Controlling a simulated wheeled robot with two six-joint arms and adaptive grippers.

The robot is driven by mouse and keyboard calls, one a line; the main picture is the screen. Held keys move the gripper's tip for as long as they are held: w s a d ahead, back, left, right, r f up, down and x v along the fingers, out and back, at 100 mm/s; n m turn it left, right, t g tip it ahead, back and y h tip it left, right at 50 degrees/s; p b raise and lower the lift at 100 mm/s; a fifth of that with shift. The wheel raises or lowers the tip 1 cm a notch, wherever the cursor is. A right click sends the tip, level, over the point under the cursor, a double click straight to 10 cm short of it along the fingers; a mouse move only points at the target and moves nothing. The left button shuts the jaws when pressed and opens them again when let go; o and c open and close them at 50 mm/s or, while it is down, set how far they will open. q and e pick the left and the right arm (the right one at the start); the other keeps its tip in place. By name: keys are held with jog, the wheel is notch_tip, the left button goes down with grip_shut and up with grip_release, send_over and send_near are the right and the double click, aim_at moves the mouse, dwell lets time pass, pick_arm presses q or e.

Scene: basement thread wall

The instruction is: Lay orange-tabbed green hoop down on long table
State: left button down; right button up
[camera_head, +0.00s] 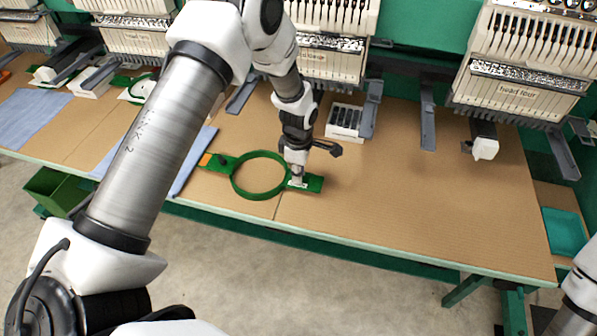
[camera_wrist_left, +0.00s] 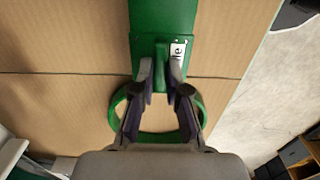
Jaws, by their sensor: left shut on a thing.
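The green hoop (camera_head: 258,196) is a ring with a flat plate on each side. Its left plate ends in an orange tab (camera_head: 205,159). It lies level at, or just above, the brown top of the long table (camera_head: 400,195), near the front edge; I cannot tell whether it touches. My left gripper (camera_head: 297,179) points down at the hoop's right plate. In the left wrist view, its fingers (camera_wrist_left: 160,68) are shut on a raised green grip on the plate (camera_wrist_left: 165,17), beside a white label. The ring shows partly behind the fingers. My right gripper is out of view.
Embroidery machine heads (camera_head: 515,90) line the back, with grey arms reaching over the table. A white tray with dark slots (camera_head: 345,120) stands behind the hoop. The table's right-centre is clear.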

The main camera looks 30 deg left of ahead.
pick_arm(q)
jog(key=c, duration=1.1)
grip_release()
jog(key=shift+f, duration=0.1)
